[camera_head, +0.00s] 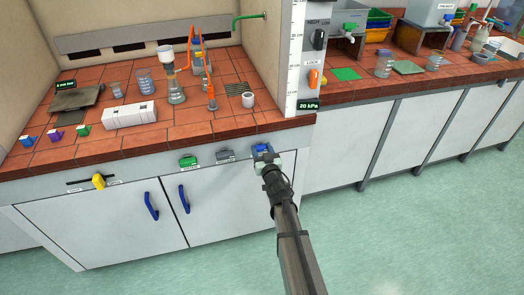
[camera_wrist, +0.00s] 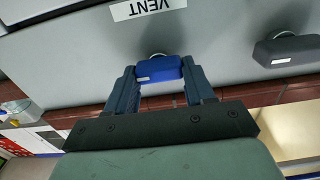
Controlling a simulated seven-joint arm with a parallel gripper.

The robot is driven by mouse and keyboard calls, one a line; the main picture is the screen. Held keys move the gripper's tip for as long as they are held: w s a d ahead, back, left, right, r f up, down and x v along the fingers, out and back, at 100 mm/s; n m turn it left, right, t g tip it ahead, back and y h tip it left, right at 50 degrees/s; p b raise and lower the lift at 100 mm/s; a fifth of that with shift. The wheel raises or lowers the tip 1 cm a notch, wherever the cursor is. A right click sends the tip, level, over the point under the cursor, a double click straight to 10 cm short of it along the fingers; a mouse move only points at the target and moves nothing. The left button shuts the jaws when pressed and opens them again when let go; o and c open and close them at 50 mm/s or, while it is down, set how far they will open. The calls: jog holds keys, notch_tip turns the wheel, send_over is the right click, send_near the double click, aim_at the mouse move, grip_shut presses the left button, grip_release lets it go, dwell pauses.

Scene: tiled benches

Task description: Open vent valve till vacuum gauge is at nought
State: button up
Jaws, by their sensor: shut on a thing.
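The blue vent valve knob (camera_wrist: 158,68) is on the bench's front panel under a VENT label (camera_wrist: 147,8). My gripper (camera_wrist: 159,80) is shut on this knob, one finger at each side, in the wrist view. In the head view my gripper (camera_head: 267,160) reaches the blue knob (camera_head: 263,150) from the lower right and partly covers it.
A grey knob (camera_head: 225,155) and a green knob (camera_head: 189,162) sit left of the blue one. A yellow slider handle (camera_head: 99,181) and blue cupboard handles (camera_head: 151,205) are further left. Glassware, including a flask with a funnel (camera_head: 167,58), stands on the tiled bench. The floor in front is clear.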

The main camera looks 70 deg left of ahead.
jog(key=shift+c, duration=0.6)
jog(key=shift+n, duration=0.3)
jog(key=n, duration=0.2)
jog(key=shift+s+n, duration=0.1)
jog(key=shift+n, duration=0.3)
jog(key=n, duration=0.5)
jog(key=shift+s, duration=0.1)
jog(key=n, duration=0.4)
jog(key=shift+f+n, duration=0.15)
jog(key=shift+n, duration=0.25)
jog(key=shift+s+n, duration=0.1)
jog(key=shift+n, duration=1.9)
